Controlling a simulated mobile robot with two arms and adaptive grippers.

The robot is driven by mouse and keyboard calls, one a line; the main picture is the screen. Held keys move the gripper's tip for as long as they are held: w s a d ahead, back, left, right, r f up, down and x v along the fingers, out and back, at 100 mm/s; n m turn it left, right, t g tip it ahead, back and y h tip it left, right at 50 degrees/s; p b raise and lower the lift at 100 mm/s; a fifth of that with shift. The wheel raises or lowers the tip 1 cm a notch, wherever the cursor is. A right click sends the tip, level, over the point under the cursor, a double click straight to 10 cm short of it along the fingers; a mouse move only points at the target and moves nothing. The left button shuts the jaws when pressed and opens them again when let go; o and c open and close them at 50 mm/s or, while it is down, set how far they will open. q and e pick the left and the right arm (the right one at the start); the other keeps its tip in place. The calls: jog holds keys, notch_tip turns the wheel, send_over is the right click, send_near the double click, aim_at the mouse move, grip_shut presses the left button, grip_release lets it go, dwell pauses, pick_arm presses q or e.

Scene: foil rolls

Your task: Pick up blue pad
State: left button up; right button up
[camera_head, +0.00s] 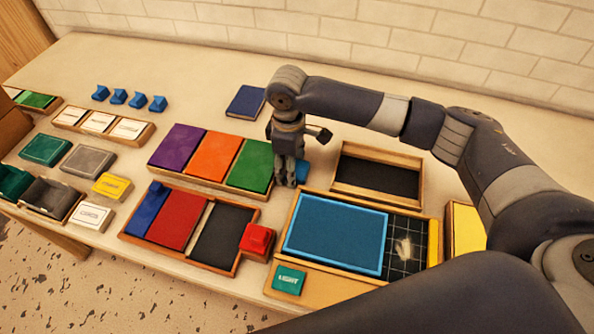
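Several things here are blue, and I cannot tell which one is the task's pad. A large bright blue pad (335,232) lies in the left part of a wooden tray at the front right. A small light blue piece (302,171) sits right beside the fingertips of my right gripper (288,180), partly hidden by them. My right gripper points down between the tray of coloured panels and an empty dark tray; its finger opening is unclear. A dark blue flat block (246,102) lies behind it. A blue block (149,204) sits in a front tray. My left gripper is not in view.
A wooden tray (160,174) holds purple, orange and green panels. The dark-bottomed tray (345,197) stands right of my gripper. A red block (257,240) and a green "LIGHT" block (289,280) are in front. Small blue blocks (119,96) stand at the back left.

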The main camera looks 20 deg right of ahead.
notch_tip(320, 180, up, 10)
jog(key=b, duration=0.1)
dwell(0.6)
